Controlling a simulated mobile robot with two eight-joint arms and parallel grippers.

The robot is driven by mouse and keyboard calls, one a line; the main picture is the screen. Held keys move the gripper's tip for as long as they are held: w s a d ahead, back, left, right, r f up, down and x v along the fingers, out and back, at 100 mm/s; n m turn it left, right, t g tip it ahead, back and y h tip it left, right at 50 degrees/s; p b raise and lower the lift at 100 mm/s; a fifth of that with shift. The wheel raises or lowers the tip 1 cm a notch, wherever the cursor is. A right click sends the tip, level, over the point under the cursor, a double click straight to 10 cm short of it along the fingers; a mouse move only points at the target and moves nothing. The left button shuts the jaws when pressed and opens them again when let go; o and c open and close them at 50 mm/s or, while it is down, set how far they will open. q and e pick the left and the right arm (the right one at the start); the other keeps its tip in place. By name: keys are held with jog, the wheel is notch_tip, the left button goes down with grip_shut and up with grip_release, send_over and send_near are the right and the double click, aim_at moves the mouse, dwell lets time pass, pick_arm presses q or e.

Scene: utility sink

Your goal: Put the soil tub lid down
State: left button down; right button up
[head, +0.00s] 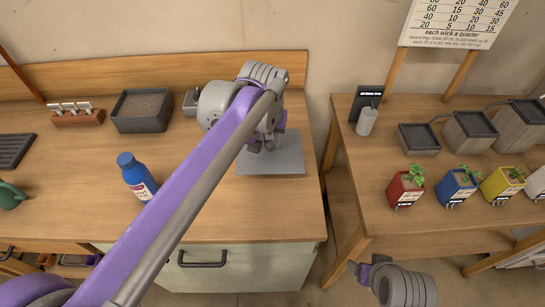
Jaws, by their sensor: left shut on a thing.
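The soil tub lid (285,160) is a flat grey square over the right end of the left workbench. My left gripper (264,143) is shut on it from above and hides its back part. I cannot tell whether the lid touches the bench top or is held just above it. The soil tub (142,124) is a dark grey box, uncovered and showing brown soil, further left on the bench. My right gripper (360,268) is low in the gap before the right table, away from the lid; its jaws are too unclear to judge.
A blue bottle (137,178) stands on the left bench, with a wooden marker rack (78,116) at the back. The right table holds a spray bottle (367,119), a dark tray (418,138) and several coloured plant pots (405,188). Bench space between bottle and lid is partly covered by my arm.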

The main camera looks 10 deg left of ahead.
aim_at(269, 153)
pick_arm(q)
jog(key=f, duration=0.4)
jog(key=shift+s+f, duration=0.3)
jog(key=shift+s+b+x, duration=0.25)
jog(key=shift+x, duration=0.85)
jog(key=shift+s+b+x, duration=0.2)
jog(key=shift+x, duration=0.85)
pick_arm(e)
jog(key=shift+s+f, duration=0.25)
jog(key=shift+f, duration=0.25)
pick_arm(q)
jog(key=shift+f, duration=0.1)
jog(key=shift+f, duration=0.15)
jog(key=c, duration=0.6)
grip_release()
pick_arm(e)
jog(key=shift+f, duration=0.1)
pick_arm(q)
jog(key=p+v, duration=0.1)
jog(key=v, duration=1.1)
jog(key=shift+s, duration=0.1)
pick_arm(e)
jog(key=shift+w+r, duration=0.1)
jog(key=shift+r, duration=0.7)
